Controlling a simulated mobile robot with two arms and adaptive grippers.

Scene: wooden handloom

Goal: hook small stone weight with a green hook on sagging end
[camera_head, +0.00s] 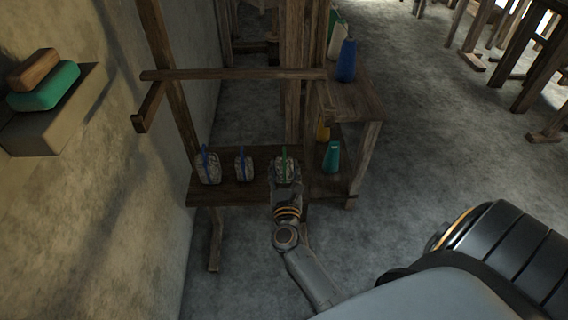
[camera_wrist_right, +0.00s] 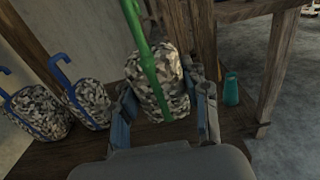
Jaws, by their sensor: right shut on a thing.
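The stone weight with the green hook (camera_head: 286,170) stands at the right of a row on the low wooden shelf (camera_head: 240,191). In the right wrist view this stone (camera_wrist_right: 158,84) sits between my right gripper's fingers, with the green hook (camera_wrist_right: 142,45) rising above it. My right gripper (camera_head: 285,187) is shut on this stone from the near side. Whether the stone still touches the shelf I cannot tell. Two stones with blue hooks, one larger (camera_head: 208,168) and one smaller (camera_head: 243,168), stand to its left. My left gripper is not in view.
A wooden bar (camera_head: 235,75) crosses the frame above the shelf. A wall ledge (camera_head: 55,122) at left holds a green block and a brown block. Open floor lies right.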

